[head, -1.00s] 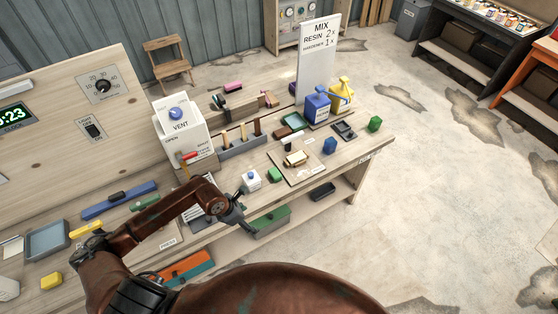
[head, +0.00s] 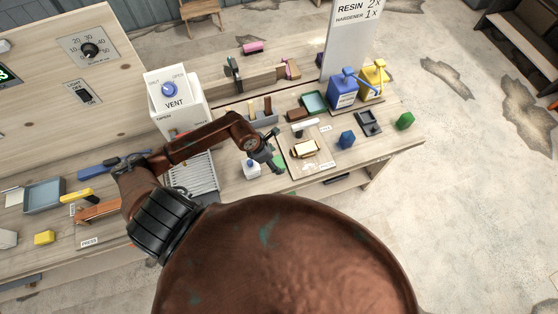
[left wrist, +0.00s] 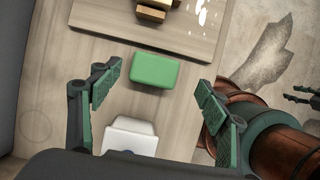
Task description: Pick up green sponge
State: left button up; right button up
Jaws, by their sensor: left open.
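A green block with rounded edges, the green sponge (left wrist: 155,70), lies on the light wooden bench in the left wrist view. In the head view the sponge (head: 279,168) is partly hidden behind my left gripper (head: 272,148). In the left wrist view my left gripper (left wrist: 157,90) is open and empty, its fingers on either side of the sponge and apart from it. Dark finger-like parts at the right edge of that view may be my right gripper (left wrist: 301,95); their state is unclear.
A white bottle (head: 251,168) stands close beside the sponge. Floor is clear beyond the bench's right end.

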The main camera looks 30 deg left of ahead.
aim_at(278, 162)
pick_arm(q)
jog(key=x, duration=0.1)
jog(key=p+x, duration=0.1)
jog(key=x, duration=0.3)
jog(key=shift+w+a+f, duration=0.15)
jog(key=shift+a, duration=0.15)
pick_arm(e)
jog(key=shift+w+r, duration=0.75)
jog(key=shift+w, duration=0.15)
pick_arm(q)
jog(key=shift+c, duration=0.2)
jog(key=c, duration=1)
pick_arm(e)
jog(key=shift+s, duration=0.3)
jog(key=shift+f, duration=0.1)
pick_arm(q)
jog(key=shift+r, duration=0.65)
jog(key=s+a+r+b, duration=0.1)
jog(key=s+r, duration=0.3)
jog(key=s+r+b, duration=0.1)
jog(key=s+r, duration=0.2)
jog(key=s, duration=0.2)
jog(key=s+a+r+b, duration=0.1)
jog(key=s+r+b, duration=0.1)
jog(key=s+r, duration=0.2)
jog(key=shift+s+a+r, duration=0.3)
jog(key=shift+s+r, duration=0.05)
pick_arm(e)
notch_tip(278, 162, down, 4)
